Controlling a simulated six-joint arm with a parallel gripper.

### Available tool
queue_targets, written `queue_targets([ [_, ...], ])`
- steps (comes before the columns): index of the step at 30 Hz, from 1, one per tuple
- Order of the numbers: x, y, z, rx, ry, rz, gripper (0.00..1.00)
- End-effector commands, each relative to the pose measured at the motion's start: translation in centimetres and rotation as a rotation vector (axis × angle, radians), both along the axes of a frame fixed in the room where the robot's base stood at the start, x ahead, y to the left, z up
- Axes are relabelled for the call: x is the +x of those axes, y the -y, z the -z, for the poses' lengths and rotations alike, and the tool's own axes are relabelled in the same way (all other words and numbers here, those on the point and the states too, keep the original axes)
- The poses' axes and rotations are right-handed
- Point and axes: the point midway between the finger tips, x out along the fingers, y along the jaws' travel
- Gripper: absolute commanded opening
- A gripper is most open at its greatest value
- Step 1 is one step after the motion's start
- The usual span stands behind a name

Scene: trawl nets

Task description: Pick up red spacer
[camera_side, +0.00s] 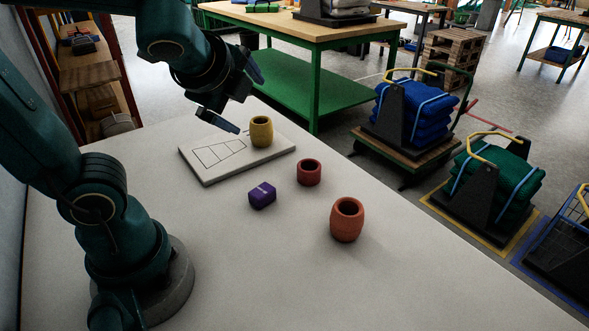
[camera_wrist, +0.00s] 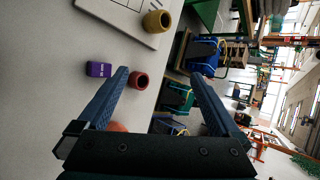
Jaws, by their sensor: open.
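The red spacer (camera_side: 308,172) is a short dark red ring, standing upright on the pale table between the purple block and the white board's right end. In the wrist view the red spacer (camera_wrist: 139,81) shows just right of one finger's tip. My gripper (camera_side: 250,104) is open and empty, high over the white board's far side, up and left of the spacer and apart from it. Its two spread fingers (camera_wrist: 160,74) show in the wrist view, with nothing between them held.
A purple block (camera_side: 262,195) lies near the spacer, and an orange barrel-shaped piece (camera_side: 347,219) stands toward the front right. A yellow barrel-shaped piece (camera_side: 261,131) stands on the white board (camera_side: 204,177). The table's front is clear. Carts with nets (camera_side: 420,112) stand beyond its right edge.

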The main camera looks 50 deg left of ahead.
Motion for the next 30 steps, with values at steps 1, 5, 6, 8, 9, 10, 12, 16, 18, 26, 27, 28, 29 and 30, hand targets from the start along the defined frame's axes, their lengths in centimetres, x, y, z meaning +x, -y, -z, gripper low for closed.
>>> queue_targets([
  [1,1.3,-0.4,-0.1,0.134,-0.049,0.117,1.0],
  [5,4.3,-0.6,-0.7,0.444,-0.152,0.387,1.0],
  [6,5.0,-0.5,-0.8,0.522,-0.179,0.454,1.0],
  [8,6.1,-0.3,-0.9,0.633,-0.217,0.55,1.0],
  [9,6.8,0.0,-1.0,0.699,-0.24,0.61,1.0],
  [10,7.2,0.2,-1.0,0.748,-0.258,0.652,1.0],
  [12,8.2,0.8,-1.0,0.857,-0.296,0.749,1.0],
  [16,10.0,2.0,-0.8,1.053,-0.364,0.92,1.0],
  [18,10.1,2.1,0.1,1.079,-0.379,0.943,1.0],
  [26,10.0,2.0,3.8,1.073,-0.382,0.938,1.0],
  [27,10.0,2.1,4.4,1.073,-0.379,0.94,1.0],
  [28,10.0,2.1,4.9,1.073,-0.377,0.941,1.0],
  [29,9.9,2.1,5.7,1.074,-0.383,0.941,1.0],
  [30,9.9,2.0,6.6,1.075,-0.386,0.941,1.0],
])
